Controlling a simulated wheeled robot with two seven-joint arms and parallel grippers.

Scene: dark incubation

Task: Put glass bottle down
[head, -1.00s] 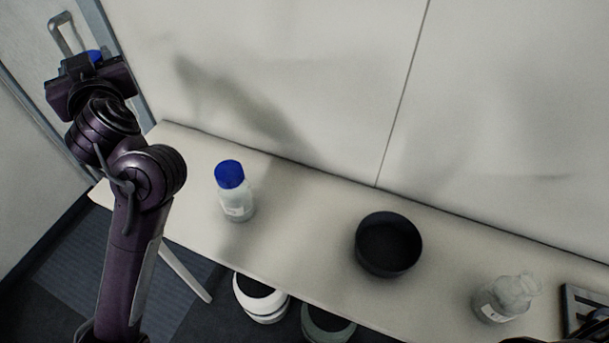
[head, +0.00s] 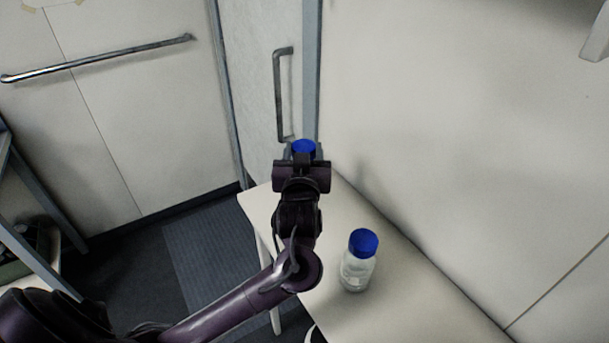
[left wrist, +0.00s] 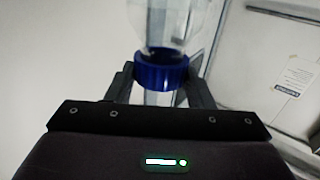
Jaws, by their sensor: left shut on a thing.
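My left gripper (head: 302,158) is shut on a clear glass bottle with a blue cap (head: 303,147), over the far end of the table (head: 262,205). In the head view the gripper hides most of this bottle. In the left wrist view the fingers grip around the blue cap (left wrist: 162,73), and the clear body (left wrist: 170,22) runs out of the top of the picture. I cannot tell whether the held bottle touches the table. A second blue-capped bottle (head: 358,262) stands upright on the table, right of my left arm. My right gripper is out of view.
A wall (head: 450,130) runs along the table's right side. A door with a vertical handle (head: 281,95) is behind the far end. Another door with a long bar (head: 100,60) is at left. Bare tabletop lies beyond and in front of the standing bottle.

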